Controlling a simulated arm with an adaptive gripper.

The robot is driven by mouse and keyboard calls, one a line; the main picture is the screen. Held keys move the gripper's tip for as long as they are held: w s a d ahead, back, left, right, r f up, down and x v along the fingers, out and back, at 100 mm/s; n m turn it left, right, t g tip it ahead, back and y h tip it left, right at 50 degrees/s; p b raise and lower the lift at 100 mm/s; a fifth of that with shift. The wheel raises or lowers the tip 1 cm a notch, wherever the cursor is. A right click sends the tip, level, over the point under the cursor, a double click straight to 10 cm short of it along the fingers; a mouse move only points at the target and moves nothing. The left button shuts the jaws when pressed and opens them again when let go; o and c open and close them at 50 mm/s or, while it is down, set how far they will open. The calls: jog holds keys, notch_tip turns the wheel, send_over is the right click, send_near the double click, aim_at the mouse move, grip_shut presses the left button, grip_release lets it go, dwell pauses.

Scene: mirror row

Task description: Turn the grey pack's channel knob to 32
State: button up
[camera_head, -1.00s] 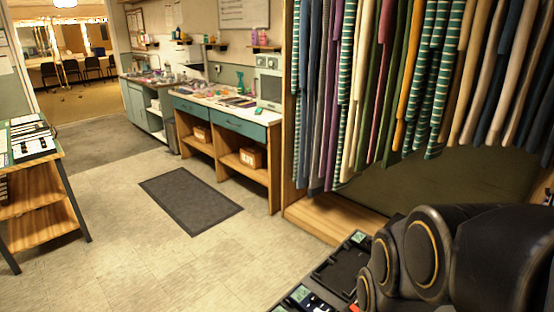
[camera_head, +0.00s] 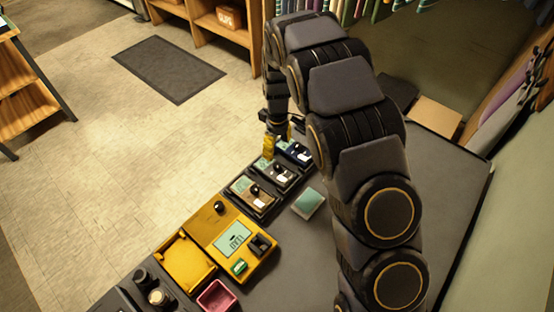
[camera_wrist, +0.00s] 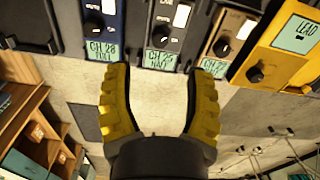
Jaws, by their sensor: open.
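The grey pack (camera_wrist: 168,15) is upper middle in the wrist view, with a dark round channel knob (camera_wrist: 160,33) and a green label (camera_wrist: 160,61) that seems to read CH 25. The pack stands in the row in the head view (camera_head: 274,176). My gripper (camera_wrist: 164,70) has its yellow fingers spread on either side of that label, empty; the knob lies beyond the fingertips. In the head view one yellow finger (camera_head: 268,146) shows at the row's far end. The knob's pointer is too small to read.
The blue pack (camera_wrist: 99,14), label CH 28, is left of the grey one; the tan pack (camera_wrist: 216,36) is right. A yellow LEAD unit (camera_wrist: 285,55) is farther right. A green pad (camera_head: 308,202) and pink tray (camera_head: 217,297) are on the dark table (camera_head: 300,270).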

aim_at(277, 165)
notch_tip(277, 165, down, 8)
jog(key=shift+r, duration=0.1)
grip_shut()
dwell(0.4)
